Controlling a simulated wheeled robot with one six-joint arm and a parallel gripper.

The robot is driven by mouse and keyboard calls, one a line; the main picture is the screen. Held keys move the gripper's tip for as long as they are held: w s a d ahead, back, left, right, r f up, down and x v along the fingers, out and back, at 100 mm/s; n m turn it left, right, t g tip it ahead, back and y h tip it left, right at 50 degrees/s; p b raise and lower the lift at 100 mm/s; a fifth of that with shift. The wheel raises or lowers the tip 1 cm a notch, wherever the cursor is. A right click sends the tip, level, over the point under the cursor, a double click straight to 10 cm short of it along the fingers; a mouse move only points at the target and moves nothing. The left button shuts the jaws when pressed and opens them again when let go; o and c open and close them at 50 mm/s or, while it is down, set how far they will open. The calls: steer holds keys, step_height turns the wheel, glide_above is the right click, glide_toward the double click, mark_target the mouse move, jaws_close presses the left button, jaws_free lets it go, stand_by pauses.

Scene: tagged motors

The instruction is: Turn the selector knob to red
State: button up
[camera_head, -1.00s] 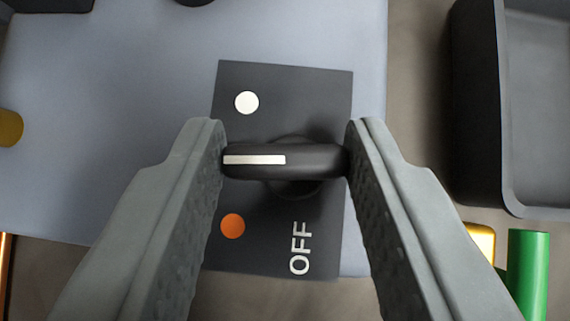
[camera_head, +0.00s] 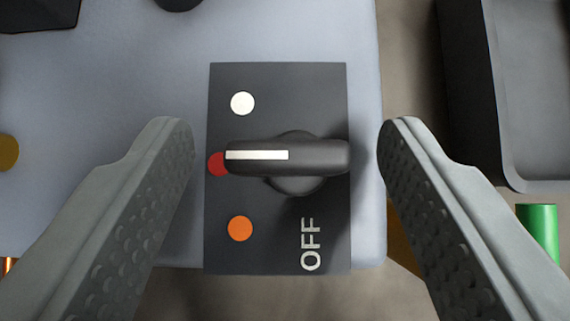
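The selector knob (camera_head: 315,157) is a black bar handle on a dark panel (camera_head: 275,85). Its white pointer line lies level and its left end points at the red dot (camera_head: 215,164), which the knob's tip partly covers. A white dot (camera_head: 242,103) is above the red one and an orange dot (camera_head: 240,228) is below it. The word OFF (camera_head: 310,244) is at the panel's lower right. My gripper (camera_head: 287,145) is open around the knob, with one finger on each side. Gaps show between both fingers and the knob's ends.
The panel sits on a blue-grey board (camera_head: 100,90). A dark open bin (camera_head: 468,90) stands at the right. A green cylinder (camera_head: 538,232) is at the lower right, and a dull yellow round part (camera_head: 8,152) is at the left edge.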

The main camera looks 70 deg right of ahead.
steer(key=v, duration=1.7)
steer(key=shift+r, duration=0.15)
steer(key=shift+a, duration=0.1)
steer(key=s+d+r+n+t+y, duration=0.2)
steer(key=s+d+n+t+y, duration=0.15)
steer(key=s, duration=0.65)
steer(key=s+d+r+n+t+y, duration=0.25)
steer(key=s+d+n, duration=0.25)
steer(key=s, duration=0.6)
steer(key=s+d+f+n+t+y, duration=0.1)
steer(key=s+d+f+n+t, duration=0.1)
steer(key=s, duration=1.2)
steer(key=s+d+f+n+t+y, duration=0.1)
steer(key=s+f+n+t, duration=0.3)
steer(key=s, duration=1)
step_height(320, 180, down, 3)
steer(key=d+t, duration=0.1)
steer(key=t, duration=0.1)
steer(key=shift+t+y, duration=0.3)
steer(key=shift+w+r, duration=0.1)
